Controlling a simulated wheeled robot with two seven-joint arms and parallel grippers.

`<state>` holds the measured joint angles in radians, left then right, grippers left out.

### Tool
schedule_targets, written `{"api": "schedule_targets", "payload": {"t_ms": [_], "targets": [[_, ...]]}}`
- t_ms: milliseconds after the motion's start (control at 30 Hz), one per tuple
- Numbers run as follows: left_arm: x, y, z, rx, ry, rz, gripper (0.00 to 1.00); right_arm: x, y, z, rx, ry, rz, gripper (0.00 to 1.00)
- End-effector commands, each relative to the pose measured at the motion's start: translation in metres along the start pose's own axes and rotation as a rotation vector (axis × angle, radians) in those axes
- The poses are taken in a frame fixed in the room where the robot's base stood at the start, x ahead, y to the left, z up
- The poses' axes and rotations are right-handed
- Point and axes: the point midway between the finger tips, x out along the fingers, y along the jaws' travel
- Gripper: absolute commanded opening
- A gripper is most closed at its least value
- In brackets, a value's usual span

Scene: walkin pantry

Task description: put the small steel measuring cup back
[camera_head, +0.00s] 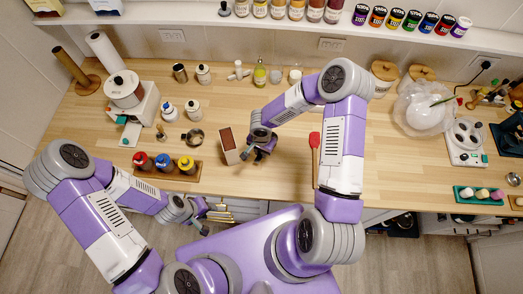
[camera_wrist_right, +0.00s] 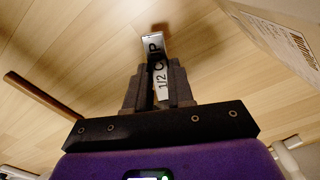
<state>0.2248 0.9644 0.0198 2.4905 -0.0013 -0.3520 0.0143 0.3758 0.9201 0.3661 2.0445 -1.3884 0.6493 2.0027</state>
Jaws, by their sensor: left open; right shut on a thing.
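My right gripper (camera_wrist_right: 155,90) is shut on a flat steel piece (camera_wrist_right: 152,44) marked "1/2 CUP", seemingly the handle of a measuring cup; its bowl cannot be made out. In the head view this gripper (camera_head: 257,152) is low over the wooden counter, just right of an upright box (camera_head: 229,145). A round steel cup (camera_head: 196,138) with a handle stands on the counter further left. My left gripper (camera_head: 199,212) is open and empty in front of the counter's front edge.
Brass-coloured bars (camera_head: 220,214) show at the counter front near my left gripper. A wooden tray (camera_head: 186,174) of capped bottles lies left of the box. A red spatula (camera_head: 314,150) lies to the right. Counter between spatula and the glass bowl (camera_head: 422,110) is mostly clear.

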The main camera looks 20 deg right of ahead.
Motion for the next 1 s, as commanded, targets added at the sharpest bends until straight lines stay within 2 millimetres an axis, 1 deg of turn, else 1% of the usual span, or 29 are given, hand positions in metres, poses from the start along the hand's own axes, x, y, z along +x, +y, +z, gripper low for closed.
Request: {"api": "schedule_targets", "payload": {"t_ms": [67, 100, 233, 267, 533, 667, 767, 1000], "targets": [[0.0, 0.0, 0.0, 0.0, 0.0, 0.0, 0.43, 0.001, 0.001, 0.0, 0.001, -0.002, 0.003, 0.0], [0.0, 0.0, 0.0, 0.0, 0.0, 0.0, 0.43, 0.001, 0.001, 0.001, 0.001, -0.002, 0.003, 0.25], [0.0, 0.0, 0.0, 0.0, 0.0, 0.0, 0.43, 0.001, 0.001, 0.001, 0.001, -0.002, 0.003, 0.45], [0.0, 0.0, 0.0, 0.0, 0.0, 0.0, 0.43, 0.001, 0.001, 0.001, 0.001, -0.002, 0.003, 0.48], [0.0, 0.0, 0.0, 0.0, 0.0, 0.0, 0.43, 0.0, 0.001, 0.001, 0.001, -0.002, 0.003, 0.48], [0.001, -0.001, 0.0, 0.0, 0.0, 0.0, 0.43, -0.008, 0.0, 0.0, 0.002, 0.0, 0.002, 0.48], [0.003, -0.001, 0.0, 0.0, 0.0, 0.0, 0.43, -0.022, 0.0, -0.001, 0.001, 0.003, 0.0, 0.48], [0.005, -0.002, 0.0, 0.0, 0.0, 0.0, 0.43, -0.07, 0.0, -0.001, 0.002, 0.004, -0.001, 0.48]]}}
